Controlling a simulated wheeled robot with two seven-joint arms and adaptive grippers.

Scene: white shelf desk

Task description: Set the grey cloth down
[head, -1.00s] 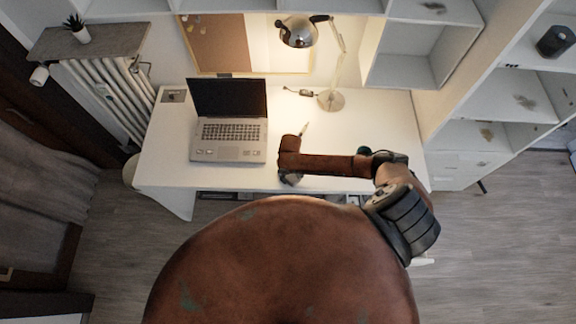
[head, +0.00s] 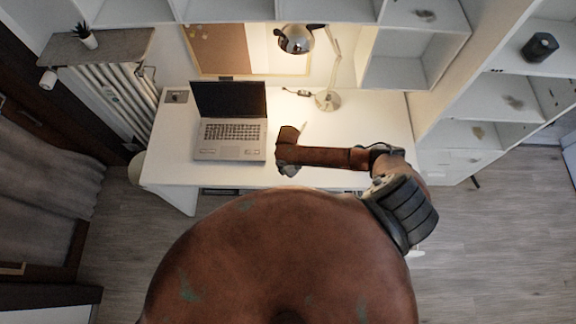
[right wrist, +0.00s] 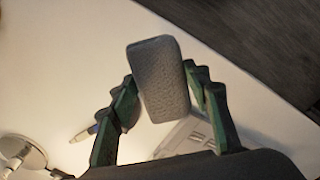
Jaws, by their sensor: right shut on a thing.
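The grey cloth (right wrist: 158,80) shows in the right wrist view as a thick, rounded grey block with a woven-looking surface. My right gripper (head: 288,170) is shut on it, with a green-sided finger on either side. My left gripper is not in view.
An open laptop (head: 232,140) stands on the desk's left half. A pen-like item (right wrist: 95,130) lies near the gripper. A desk lamp base (head: 328,100) stands at the back. White shelves (head: 410,60) rise behind and right. The desktop right of the lamp looks clear.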

